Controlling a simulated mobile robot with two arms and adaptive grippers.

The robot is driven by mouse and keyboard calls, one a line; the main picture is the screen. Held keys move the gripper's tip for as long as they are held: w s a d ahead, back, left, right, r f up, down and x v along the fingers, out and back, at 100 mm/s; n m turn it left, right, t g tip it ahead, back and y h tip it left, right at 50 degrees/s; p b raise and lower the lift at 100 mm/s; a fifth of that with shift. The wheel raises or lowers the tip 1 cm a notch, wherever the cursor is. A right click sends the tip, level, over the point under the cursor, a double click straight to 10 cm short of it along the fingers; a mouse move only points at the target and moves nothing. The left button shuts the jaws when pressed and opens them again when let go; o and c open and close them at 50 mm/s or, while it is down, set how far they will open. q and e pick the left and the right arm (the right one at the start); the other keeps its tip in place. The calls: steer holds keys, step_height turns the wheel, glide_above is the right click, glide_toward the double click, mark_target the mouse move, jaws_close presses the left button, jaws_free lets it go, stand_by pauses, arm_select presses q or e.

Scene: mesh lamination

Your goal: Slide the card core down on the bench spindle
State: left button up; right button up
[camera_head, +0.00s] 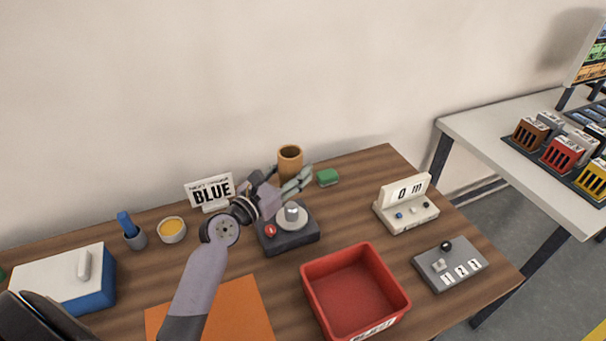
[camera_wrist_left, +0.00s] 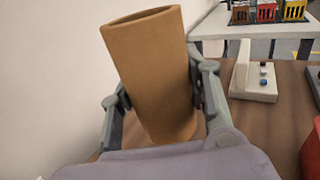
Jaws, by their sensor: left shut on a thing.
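The card core (camera_head: 290,163) is a brown open-topped tube, above and behind the spindle unit in the head view. My left gripper (camera_head: 284,184) is shut on it. In the left wrist view the core (camera_wrist_left: 158,75) stands between the two fingers, leaning a little in the picture; its lower end is partly hidden by the gripper. The bench spindle unit (camera_head: 291,238) is a dark base with a pale round plate, a grey knob-like post and a red button. The core appears apart from the post; its exact height is unclear. My right gripper is not in view.
A red bin (camera_head: 312,292) stands in front. A green block (camera_head: 327,177), counter (camera_head: 406,206) and grey number panel (camera_head: 450,266) are right. Bare wood lies between spindle and counter.

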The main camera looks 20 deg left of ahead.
mark_target(293, 203)
arm_select(q)
steer(key=shift+s+r, duration=0.15)
steer(key=shift+s, duration=0.1)
steer(key=shift+p, duration=0.45)
step_height(293, 203, down, 2)
steer(key=shift+f+b, duration=0.25)
steer(key=shift+b, duration=0.8)
steer(key=shift+f+b, duration=0.85)
steer(key=shift+f, duration=0.45)
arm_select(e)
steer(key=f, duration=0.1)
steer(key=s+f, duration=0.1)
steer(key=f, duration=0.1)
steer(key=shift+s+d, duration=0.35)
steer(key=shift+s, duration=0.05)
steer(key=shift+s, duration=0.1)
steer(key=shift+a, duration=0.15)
